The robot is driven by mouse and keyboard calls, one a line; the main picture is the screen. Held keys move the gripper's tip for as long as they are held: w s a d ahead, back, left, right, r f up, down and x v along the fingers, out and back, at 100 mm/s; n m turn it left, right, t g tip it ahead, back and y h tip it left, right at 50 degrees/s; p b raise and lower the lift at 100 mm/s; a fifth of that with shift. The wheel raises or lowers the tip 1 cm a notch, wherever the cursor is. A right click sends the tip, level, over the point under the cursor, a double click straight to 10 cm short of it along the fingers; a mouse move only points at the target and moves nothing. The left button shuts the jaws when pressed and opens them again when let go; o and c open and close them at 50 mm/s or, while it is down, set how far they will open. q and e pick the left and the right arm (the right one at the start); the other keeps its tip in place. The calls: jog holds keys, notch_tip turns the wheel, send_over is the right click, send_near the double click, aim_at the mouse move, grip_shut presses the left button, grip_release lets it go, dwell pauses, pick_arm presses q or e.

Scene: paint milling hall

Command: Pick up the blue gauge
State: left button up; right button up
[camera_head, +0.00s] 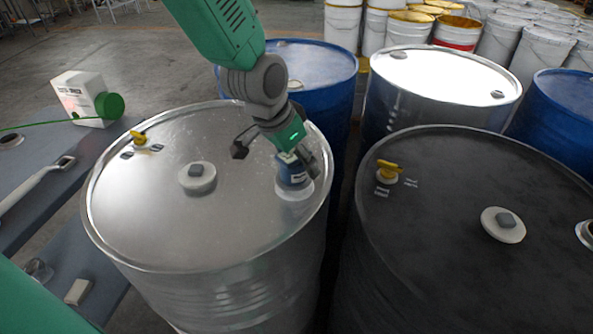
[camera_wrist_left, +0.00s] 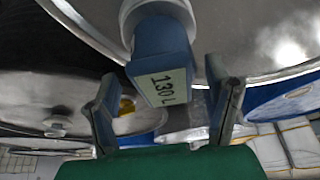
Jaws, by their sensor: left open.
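The blue gauge (camera_head: 292,172) stands on a pale round base on the lid of the silver drum (camera_head: 230,225), near its right side. In the left wrist view the blue gauge (camera_wrist_left: 160,48) shows a label reading "130 L". My left gripper (camera_head: 277,160) is open above the lid, with its dark fingers spread and the gauge between them in the wrist view. I cannot tell whether a finger touches the gauge. The gripper partly hides the gauge in the head view. My right gripper is not in view.
The silver lid also carries a pale cap (camera_head: 197,178) and a yellow valve (camera_head: 138,137). A black drum (camera_head: 450,230) stands close on the right, a blue drum (camera_head: 318,62) behind. A grey bench (camera_head: 40,200) with a white-and-green device (camera_head: 85,98) is at left.

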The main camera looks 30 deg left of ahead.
pick_arm(q)
jog(key=shift+s+r, duration=0.1)
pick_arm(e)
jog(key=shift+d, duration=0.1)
pick_arm(q)
jog(key=shift+a, duration=0.45)
jog(key=c, duration=1.6)
jog(key=shift+d, duration=0.15)
jog(key=shift+c, duration=0.2)
notch_tip(320, 180, up, 10)
jog(key=shift+f+p, duration=0.1)
jog(key=shift+p, duration=0.95)
notch_tip(320, 180, up, 11)
jog(key=p, duration=1)
jog(key=shift+p, duration=0.4)
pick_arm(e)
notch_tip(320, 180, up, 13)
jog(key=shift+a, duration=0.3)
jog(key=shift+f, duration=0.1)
